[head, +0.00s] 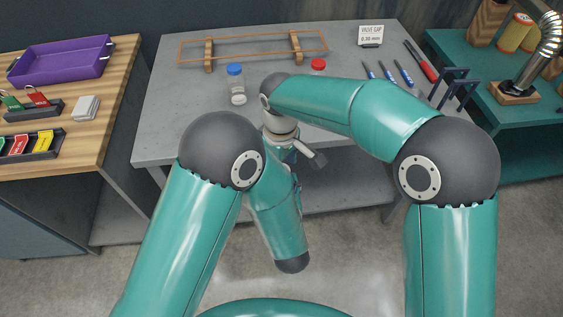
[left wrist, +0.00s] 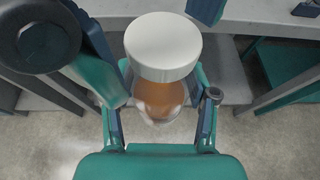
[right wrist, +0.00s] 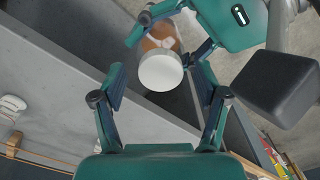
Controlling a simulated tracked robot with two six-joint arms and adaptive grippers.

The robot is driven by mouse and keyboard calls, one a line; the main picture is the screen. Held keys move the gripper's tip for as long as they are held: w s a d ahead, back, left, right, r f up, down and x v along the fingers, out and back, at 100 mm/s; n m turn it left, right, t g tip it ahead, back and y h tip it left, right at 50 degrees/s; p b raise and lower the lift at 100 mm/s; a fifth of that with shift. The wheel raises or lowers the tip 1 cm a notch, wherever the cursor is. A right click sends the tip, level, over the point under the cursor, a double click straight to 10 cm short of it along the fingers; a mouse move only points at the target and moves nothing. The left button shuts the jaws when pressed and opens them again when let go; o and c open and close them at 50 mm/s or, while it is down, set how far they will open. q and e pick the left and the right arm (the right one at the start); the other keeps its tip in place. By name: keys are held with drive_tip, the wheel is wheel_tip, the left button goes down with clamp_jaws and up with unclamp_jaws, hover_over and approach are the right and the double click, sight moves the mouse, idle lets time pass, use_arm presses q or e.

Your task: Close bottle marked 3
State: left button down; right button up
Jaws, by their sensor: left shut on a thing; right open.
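A bottle (left wrist: 160,100) with amber contents and a wide white cap (left wrist: 163,46) on top is held by my left gripper (left wrist: 165,88), whose fingers are shut on its sides. The right wrist view shows the same white cap (right wrist: 161,71) and part of the amber bottle (right wrist: 160,43). My right gripper (right wrist: 158,82) is open, with its fingers spread either side of the cap and apart from it. No number is readable on the bottle. In the head view my arms hide the held bottle.
A purple tray (head: 62,60) sits on the left table. Bench edges lie close to my grippers.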

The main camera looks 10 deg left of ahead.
drive_tip(key=c, duration=1.2)
drive_tip(key=shift+c, duration=0.3)
drive_tip(key=o, duration=1.4)
drive_tip(key=shift+c, duration=0.2)
drive_tip(key=shift+r, duration=0.1)
wheel_tip(320, 180, up, 12)
drive_tip(key=shift+w+f, duration=0.1)
drive_tip(key=shift+f, duration=0.1)
